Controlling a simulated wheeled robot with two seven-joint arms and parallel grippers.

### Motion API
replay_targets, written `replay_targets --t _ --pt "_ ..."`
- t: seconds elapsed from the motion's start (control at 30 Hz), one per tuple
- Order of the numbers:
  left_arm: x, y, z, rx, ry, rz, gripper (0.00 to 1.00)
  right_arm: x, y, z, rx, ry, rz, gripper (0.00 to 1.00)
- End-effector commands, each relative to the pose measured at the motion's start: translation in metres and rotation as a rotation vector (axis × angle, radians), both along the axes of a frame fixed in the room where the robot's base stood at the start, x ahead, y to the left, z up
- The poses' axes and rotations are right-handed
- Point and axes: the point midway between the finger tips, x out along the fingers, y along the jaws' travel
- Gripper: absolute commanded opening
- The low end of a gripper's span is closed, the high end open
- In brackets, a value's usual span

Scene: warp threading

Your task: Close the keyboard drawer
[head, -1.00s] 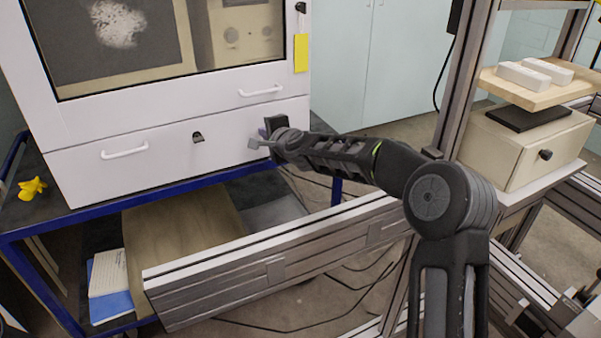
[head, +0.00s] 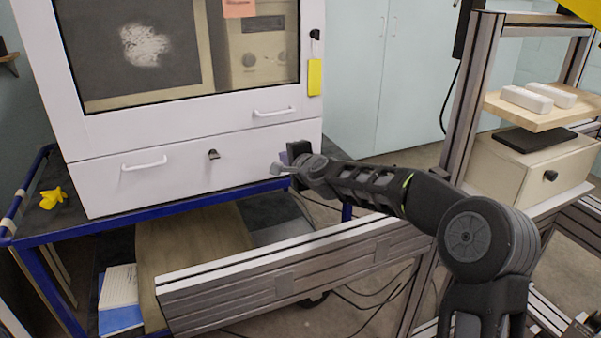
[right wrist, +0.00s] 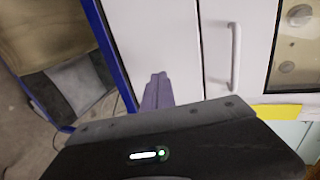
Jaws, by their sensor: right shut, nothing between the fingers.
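The keyboard drawer (head: 120,190) is the white front panel below the cabinet's window door. It has a white bar handle (head: 144,163) at left and a dark latch (head: 213,155) near its middle. Its front looks nearly flush with the cabinet above; only a thin seam shows, and I cannot tell whether a small gap remains. My right gripper (head: 279,167) is shut and empty at the drawer's right part. In the right wrist view its fingertips (right wrist: 157,88) point at the white drawer panel (right wrist: 155,40); contact is unclear. My left gripper is not in view.
The white cabinet (head: 185,118) stands on a blue-framed cart (head: 130,225) with a yellow object (head: 52,198) at left. An aluminium beam (head: 270,275) crosses in front, below my right arm. A frame with a beige box (head: 525,175) stands at right.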

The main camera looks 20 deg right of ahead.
Motion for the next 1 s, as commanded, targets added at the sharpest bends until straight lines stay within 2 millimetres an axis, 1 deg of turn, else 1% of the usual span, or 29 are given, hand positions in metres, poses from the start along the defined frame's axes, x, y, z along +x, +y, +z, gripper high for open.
replay_targets --t 0.03,0.2,0.3,0.4,0.6,1.0 --pt "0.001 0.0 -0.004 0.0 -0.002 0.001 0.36 -0.01 -0.002 -0.002 -0.002 0.004 0.0 0.0" --pt "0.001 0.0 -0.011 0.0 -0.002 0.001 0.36 -0.041 -0.004 0.008 -0.002 0.004 -0.002 0.0" --pt "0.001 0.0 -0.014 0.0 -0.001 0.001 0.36 -0.058 -0.005 0.013 -0.002 0.004 0.0 0.0" --pt "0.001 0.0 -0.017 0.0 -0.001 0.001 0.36 -0.069 -0.006 0.016 -0.001 0.006 -0.001 0.0" --pt "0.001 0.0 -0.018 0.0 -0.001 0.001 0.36 -0.078 -0.005 0.019 0.0 0.007 0.001 0.0" --pt "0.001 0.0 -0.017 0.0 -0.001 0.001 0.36 -0.077 -0.005 0.019 0.0 0.007 0.001 0.0"
